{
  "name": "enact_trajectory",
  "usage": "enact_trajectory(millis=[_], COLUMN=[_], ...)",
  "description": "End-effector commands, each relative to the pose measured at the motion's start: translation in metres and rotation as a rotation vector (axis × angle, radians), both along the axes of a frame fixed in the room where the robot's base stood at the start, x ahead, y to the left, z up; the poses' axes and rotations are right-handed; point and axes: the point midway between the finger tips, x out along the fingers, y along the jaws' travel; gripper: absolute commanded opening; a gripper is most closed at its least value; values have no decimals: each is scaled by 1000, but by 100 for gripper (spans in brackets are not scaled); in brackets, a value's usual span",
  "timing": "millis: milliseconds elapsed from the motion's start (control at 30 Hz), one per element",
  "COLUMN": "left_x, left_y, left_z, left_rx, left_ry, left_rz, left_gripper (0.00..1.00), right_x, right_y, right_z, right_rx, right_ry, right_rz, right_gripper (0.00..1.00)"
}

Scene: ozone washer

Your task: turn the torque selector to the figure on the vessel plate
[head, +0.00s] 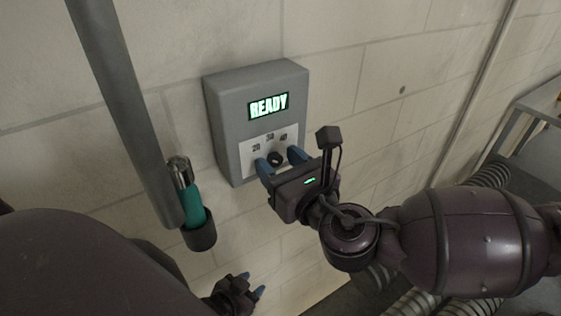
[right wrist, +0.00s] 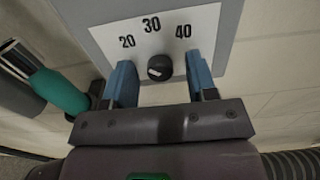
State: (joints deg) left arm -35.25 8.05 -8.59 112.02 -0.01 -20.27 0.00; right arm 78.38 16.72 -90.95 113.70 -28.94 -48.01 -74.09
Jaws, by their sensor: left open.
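The torque selector is a small black knob (head: 275,158) on a white scale plate (head: 250,147) marked 20, 30 and 40, low on a grey wall box (head: 225,105). In the right wrist view the knob (right wrist: 159,68) has a pale mark on its lower left face; which figure it indicates is unclear. My right gripper (head: 281,161) is open, its blue fingers on either side of the knob with gaps between. My left gripper (head: 252,284) is open and empty, low in the head view, away from the box. I cannot make out a vessel plate.
The box has a lit display (head: 268,106) reading READY. Ribbed hoses (head: 490,175) and a table (head: 545,98) are at right.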

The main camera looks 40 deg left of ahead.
Motion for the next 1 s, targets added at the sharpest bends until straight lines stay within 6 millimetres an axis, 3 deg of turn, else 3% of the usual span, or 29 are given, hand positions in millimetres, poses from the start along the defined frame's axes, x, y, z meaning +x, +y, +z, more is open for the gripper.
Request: enact_trajectory(millis=[33,333,667,1000], left_x=[0,0,0,4], left_y=[0,0,0,-1], left_z=[0,1,-2,-6], left_rx=[0,0,0,-1], left_ry=[-1,-2,-4,-16], left_rz=[0,0,0,-1], left_gripper=[43,43,43,43], right_x=[0,0,0,1], right_y=[0,0,0,-1], right_z=[0,0,-1,-1], right_rx=[0,0,23,118], right_ry=[0,0,52,280], right_rz=[0,0,-2,-2], right_gripper=[46,3,3,3])
